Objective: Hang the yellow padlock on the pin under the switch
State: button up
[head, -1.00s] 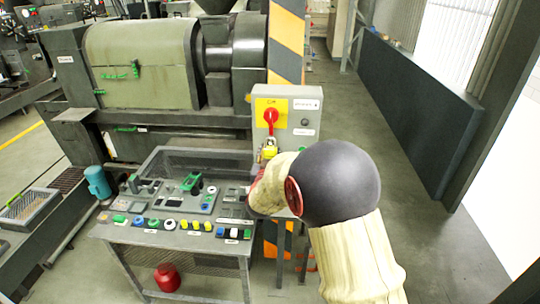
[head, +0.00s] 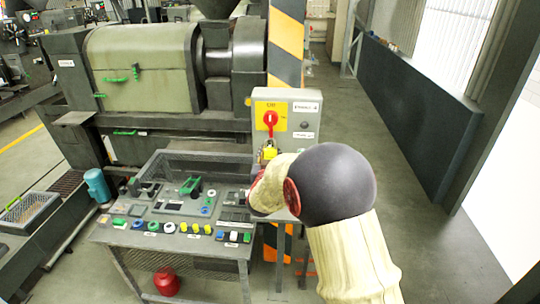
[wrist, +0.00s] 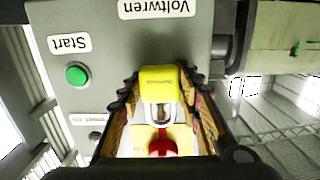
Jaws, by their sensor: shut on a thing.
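The yellow padlock (head: 270,153) is just below the red switch (head: 270,118) on the grey control box. In the wrist view, which shows the box upside down, the padlock body (wrist: 157,83) sits between the fingers of my gripper (wrist: 160,78), which is shut on it. Its metal shackle (wrist: 164,113) points towards the red switch (wrist: 162,146) and its yellow plate. I cannot make out the pin or tell whether the shackle is around it. In the head view my wrist partly hides the gripper.
A green Start button (wrist: 76,75) is on the same box face, beside the gripper. A desk of buttons and knobs (head: 180,228) stands to the left below the box. A striped post (head: 286,50) rises behind. The floor at the right (head: 415,200) is clear.

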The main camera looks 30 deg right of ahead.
jog(key=shift+d+f+b, duration=0.2)
jog(key=shift+f+b, duration=0.45)
dwell(0.6)
jog(key=o, duration=1.1)
jog(key=shift+w+d+f, duration=0.3)
jog(key=shift+f, duration=0.1)
jog(key=o, duration=0.7)
jog(key=shift+w+a+r, duration=0.1)
jog(key=shift+r, duration=0.2)
jog(key=shift+o, duration=0.2)
jog(key=shift+a, duration=0.1)
jog(key=shift+s+a+r, duration=0.15)
jog(key=shift+s+a, duration=0.1)
jog(key=shift+s, duration=0.15)
jog(key=v, duration=0.9)
